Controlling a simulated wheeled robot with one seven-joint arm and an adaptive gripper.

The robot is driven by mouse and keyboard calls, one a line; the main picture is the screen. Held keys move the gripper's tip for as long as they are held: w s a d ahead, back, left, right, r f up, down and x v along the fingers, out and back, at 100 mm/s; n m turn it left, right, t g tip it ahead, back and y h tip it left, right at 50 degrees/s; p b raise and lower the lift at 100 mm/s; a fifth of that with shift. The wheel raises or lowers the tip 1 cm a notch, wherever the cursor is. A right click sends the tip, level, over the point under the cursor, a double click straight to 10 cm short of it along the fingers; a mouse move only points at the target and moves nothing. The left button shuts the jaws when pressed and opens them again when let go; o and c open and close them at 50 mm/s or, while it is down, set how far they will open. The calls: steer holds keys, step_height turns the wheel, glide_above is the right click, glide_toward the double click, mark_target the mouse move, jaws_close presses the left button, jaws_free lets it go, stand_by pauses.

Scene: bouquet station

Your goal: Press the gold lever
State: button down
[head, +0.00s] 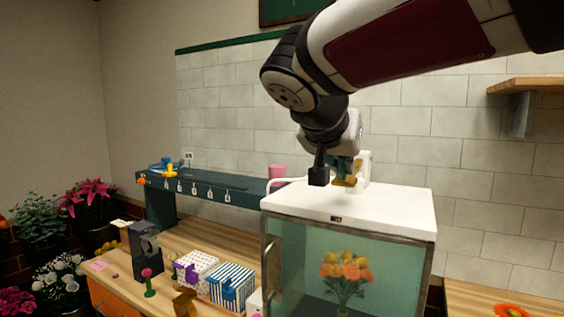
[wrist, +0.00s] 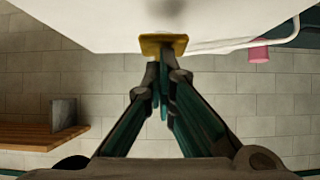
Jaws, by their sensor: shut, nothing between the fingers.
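The gold lever (head: 347,182) shows as a small yellow piece low on a white part above the white-topped glass cabinet (head: 400,205). In the wrist view the gold lever (wrist: 152,45) is a flat gold plate at the edge of a white surface. My gripper (wrist: 164,66) is shut and empty, with its fingertips overlapping the gold plate in the picture. I cannot tell whether they touch it. In the head view my gripper (head: 345,168) points down over the cabinet top and partly hides the lever.
Orange flowers (head: 347,270) stand behind the cabinet's glass. A pink cup-like thing (head: 277,172) is behind the cabinet's left side. A dark rack with tags (head: 205,188), a purple-dotted box (head: 194,268) and a blue-striped box (head: 232,286) are to the left. A wooden shelf (head: 540,85) is at right.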

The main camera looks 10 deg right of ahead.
steer(key=shift+f+t+b, duration=0.3)
steer(key=shift+f+b, duration=0.85)
steer(key=shift+b, duration=0.5)
steer(key=shift+s+f, duration=0.1)
steer(key=shift+f, duration=0.15)
